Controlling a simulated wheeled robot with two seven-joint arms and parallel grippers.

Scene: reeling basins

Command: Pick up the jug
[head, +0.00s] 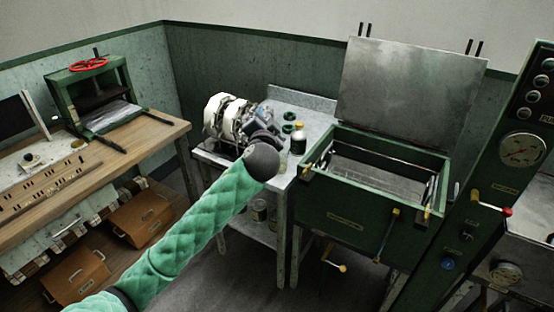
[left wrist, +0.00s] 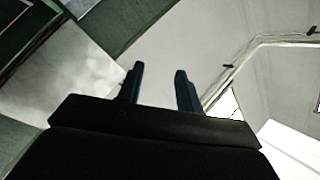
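I cannot make out a clear jug. The nearest candidate is a small dark bottle with a yellow top (head: 299,139) on the metal side table, just beyond the end of my left arm. My left gripper (head: 262,161) shows in the head view only as a dark rounded end in front of the table; its fingers are hidden there. In the left wrist view my left gripper (left wrist: 160,88) has two dark fingers apart with nothing between them. No jug shows in that view. My right gripper is in neither view.
The metal side table (head: 228,160) also bears a white and grey machine (head: 240,122). A green basin (head: 370,205) with its lid (head: 410,85) raised stands to the right. A wooden bench (head: 165,130) with a green press (head: 90,95) stands left. A gauge panel (head: 500,170) is far right.

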